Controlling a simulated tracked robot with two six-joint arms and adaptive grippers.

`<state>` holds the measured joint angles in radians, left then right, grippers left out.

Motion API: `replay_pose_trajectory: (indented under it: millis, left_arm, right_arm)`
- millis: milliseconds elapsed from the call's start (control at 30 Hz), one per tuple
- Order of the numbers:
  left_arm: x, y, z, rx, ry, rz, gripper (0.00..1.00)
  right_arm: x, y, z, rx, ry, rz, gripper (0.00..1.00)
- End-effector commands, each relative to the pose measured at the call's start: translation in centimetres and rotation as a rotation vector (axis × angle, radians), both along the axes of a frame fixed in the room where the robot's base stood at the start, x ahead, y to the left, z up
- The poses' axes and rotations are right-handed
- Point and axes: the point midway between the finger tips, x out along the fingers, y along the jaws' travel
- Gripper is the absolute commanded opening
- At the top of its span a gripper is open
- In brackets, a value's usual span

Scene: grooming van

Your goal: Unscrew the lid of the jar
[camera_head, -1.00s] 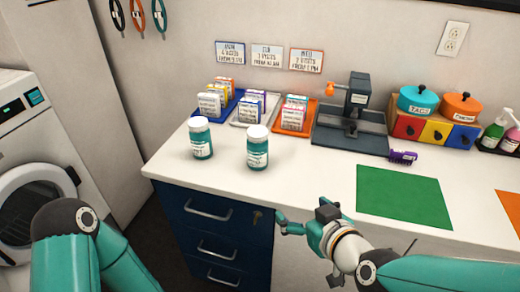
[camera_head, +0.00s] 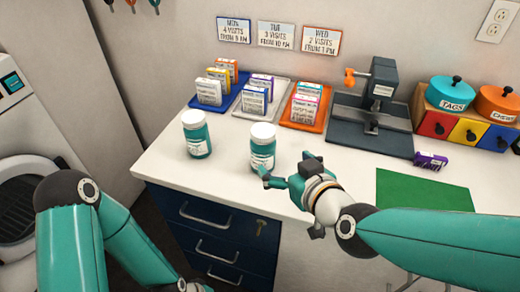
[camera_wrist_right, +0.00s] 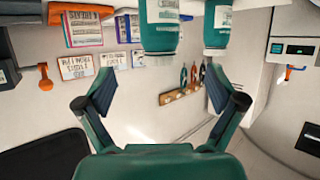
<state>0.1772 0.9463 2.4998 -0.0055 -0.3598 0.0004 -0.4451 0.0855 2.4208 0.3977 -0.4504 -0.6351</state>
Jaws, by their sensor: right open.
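Two teal jars with white lids stand upright on the white counter. The right jar (camera_head: 263,148) is just beyond my right gripper (camera_head: 287,167). The left jar (camera_head: 196,135) stands apart from it, farther left. My right gripper is open and empty, its fingers pointing toward the right jar; I cannot tell whether a fingertip touches it. In the upside-down right wrist view, the right jar (camera_wrist_right: 159,32) hangs at the top, beyond the spread fingers (camera_wrist_right: 160,98), with the left jar (camera_wrist_right: 217,30) beside it.
Blue (camera_head: 225,102), grey (camera_head: 241,114) and orange (camera_head: 291,122) trays with small boxes stand behind the jars. A dark press-like device (camera_head: 380,95), a purple brush (camera_head: 430,160) and a green mat (camera_head: 425,190) lie to the right. Counter between the jars is clear.

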Motion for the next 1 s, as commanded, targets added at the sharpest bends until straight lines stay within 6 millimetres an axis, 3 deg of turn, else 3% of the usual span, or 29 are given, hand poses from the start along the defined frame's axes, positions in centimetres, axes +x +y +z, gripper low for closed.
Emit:
replay_pose_trajectory:
  millis: [300,633,1000]
  left_arm:
    - [0.0,0.0,-0.6,0.000,-0.001,-0.001,0.40]
    - [0.1,0.0,-0.4,0.000,-0.001,-0.001,0.40]
    - [0.1,0.0,0.2,0.000,-0.001,-0.001,0.40]
  right_arm:
    - [5.5,1.5,-2.6,0.001,0.002,-0.020,0.94]
    - [7.4,2.4,-3.3,0.000,0.002,-0.021,0.94]
    - [10.9,4.2,-4.9,0.002,0.001,-0.021,0.94]
